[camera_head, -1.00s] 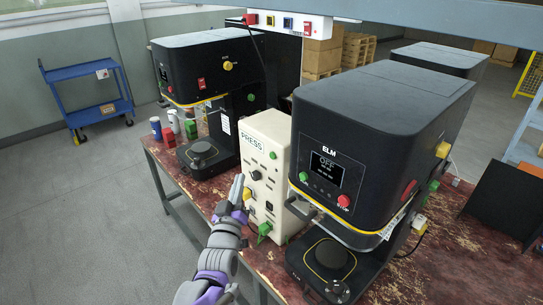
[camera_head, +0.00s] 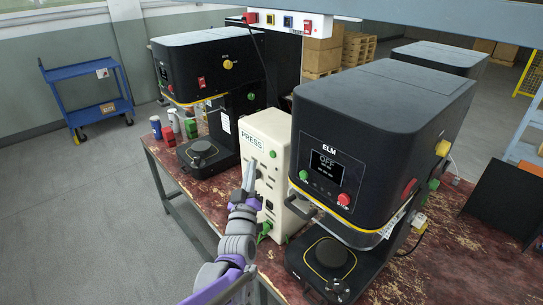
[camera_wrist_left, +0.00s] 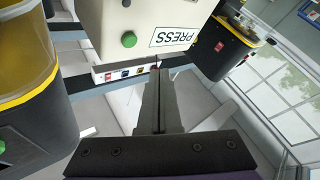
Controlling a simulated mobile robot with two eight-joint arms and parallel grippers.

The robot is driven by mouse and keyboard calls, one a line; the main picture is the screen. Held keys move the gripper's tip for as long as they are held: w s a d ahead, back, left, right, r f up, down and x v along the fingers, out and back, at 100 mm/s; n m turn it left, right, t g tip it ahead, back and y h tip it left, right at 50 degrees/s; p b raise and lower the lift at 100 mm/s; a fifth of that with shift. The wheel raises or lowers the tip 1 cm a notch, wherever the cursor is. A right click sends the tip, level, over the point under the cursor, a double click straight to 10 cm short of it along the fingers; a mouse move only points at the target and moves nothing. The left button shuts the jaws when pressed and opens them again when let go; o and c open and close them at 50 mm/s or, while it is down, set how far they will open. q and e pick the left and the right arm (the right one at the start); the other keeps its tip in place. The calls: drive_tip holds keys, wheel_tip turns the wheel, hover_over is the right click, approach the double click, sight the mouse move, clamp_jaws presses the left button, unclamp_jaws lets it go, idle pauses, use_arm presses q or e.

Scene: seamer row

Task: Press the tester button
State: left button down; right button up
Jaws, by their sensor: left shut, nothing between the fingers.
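A cream box labelled PRESS (camera_head: 281,133) stands on the worn red table between two black ELM machines. A green button (camera_head: 272,154) is on its front, right of the label. In the left wrist view the label (camera_wrist_left: 173,37) appears upside down and the green button (camera_wrist_left: 129,39) is to its left. My left gripper (camera_head: 250,166) is shut and empty, pointing up in front of the box's face. It covers part of the lower controls. In the left wrist view its fingers (camera_wrist_left: 157,80) end just below the label; contact cannot be told. My right gripper is out of view.
The near ELM machine (camera_head: 385,110) stands close on the right, with a red STOP button (camera_head: 344,199). Another machine (camera_head: 205,60) stands behind on the left, with several small cans (camera_head: 173,120) beside it. A blue cart (camera_head: 88,95) is by the wall. Floor at left is clear.

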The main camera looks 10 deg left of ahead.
sight(269, 149)
use_arm(q)
drive_tip(key=shift+w+d, duration=0.65)
drive_tip(key=shift+w, duration=0.2)
drive_tip(key=shift+w+d, duration=0.65)
drive_tip(key=shift+w, duration=0.2)
drive_tip(key=shift+w+d, duration=0.1)
drive_tip(key=shift+w, duration=0.05)
idle(0.7)
drive_tip(key=shift+w+d, duration=0.15)
drive_tip(key=shift+w, duration=0.05)
drive_tip(key=shift+w+d, duration=0.25)
drive_tip(key=shift+w, duration=0.1)
idle(0.8)
drive_tip(key=shift+s, duration=0.1)
drive_tip(key=shift+s+a, duration=0.5)
drive_tip(key=shift+s, duration=0.1)
drive_tip(key=shift+s+a, duration=0.8)
drive_tip(key=shift+s, duration=0.2)
drive_tip(key=shift+s+a, duration=0.75)
drive_tip(key=shift+s, duration=0.2)
